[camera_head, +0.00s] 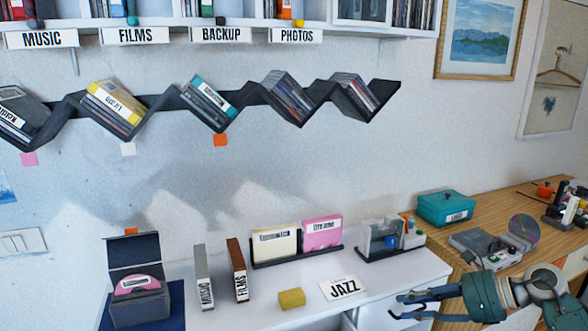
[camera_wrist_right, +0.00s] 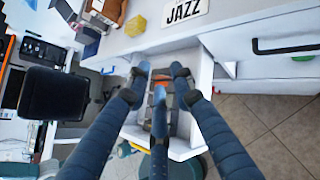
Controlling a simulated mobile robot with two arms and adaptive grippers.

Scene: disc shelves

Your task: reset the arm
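My right gripper (camera_head: 398,306) reaches in from the lower right in the head view, in front of the white desk's (camera_head: 436,268) front edge. In the right wrist view its three dark fingers (camera_wrist_right: 162,78) are spread apart with nothing between their tips. They hang over an open white drawer (camera_wrist_right: 204,88), and partly hide orange and grey things inside it. My left gripper is in neither view.
A teal box (camera_head: 446,208) sits on the wooden table (camera_head: 490,205). A zigzag shelf (camera_head: 325,92) hangs above.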

